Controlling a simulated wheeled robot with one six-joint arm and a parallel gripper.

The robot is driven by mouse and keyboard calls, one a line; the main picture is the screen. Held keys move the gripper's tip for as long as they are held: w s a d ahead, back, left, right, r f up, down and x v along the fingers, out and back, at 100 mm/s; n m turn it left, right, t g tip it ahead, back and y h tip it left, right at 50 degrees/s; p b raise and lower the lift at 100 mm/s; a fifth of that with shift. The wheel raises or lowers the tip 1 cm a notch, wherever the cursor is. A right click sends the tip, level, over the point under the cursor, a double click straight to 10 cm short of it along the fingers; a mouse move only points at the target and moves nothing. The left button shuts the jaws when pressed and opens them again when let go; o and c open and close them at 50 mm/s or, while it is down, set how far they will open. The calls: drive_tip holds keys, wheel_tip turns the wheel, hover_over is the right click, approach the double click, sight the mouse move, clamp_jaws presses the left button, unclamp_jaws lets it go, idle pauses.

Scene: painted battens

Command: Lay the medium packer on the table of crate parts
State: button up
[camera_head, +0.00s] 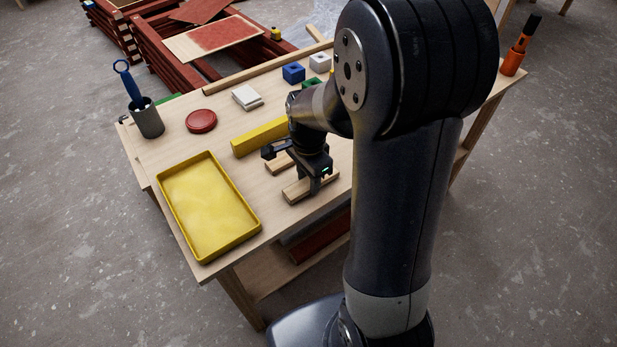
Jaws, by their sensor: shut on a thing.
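My gripper (312,182) points down over the light wooden table (165,155), near its front edge. It is shut on a short bare-wood packer (295,190), which lies low at the table top; I cannot tell whether it touches the surface. Another bare-wood piece (277,164) lies just behind it, partly hidden by my gripper. The view does not show clearly which of these is the medium packer. My arm hides the right part of the table.
A yellow batten (255,138) lies behind the wood pieces, and a yellow tray (252,232) is at the left front. A red disc (201,121), white blocks (246,97), a blue cube (293,73) and a grey cup (148,122) stand farther back. Red crates (150,50) are beyond.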

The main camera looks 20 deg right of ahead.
sight(308, 183)
drive_tip(key=shift+f, duration=0.25)
drive_tip(key=shift+f, duration=0.15)
drive_tip(key=o, duration=1)
drive_tip(key=shift+o, duration=0.2)
wheel_tip(308, 183, up, 12)
drive_tip(key=p, duration=0.1)
drive_tip(key=shift+r+p, duration=0.25)
drive_tip(key=shift+p, duration=0.05)
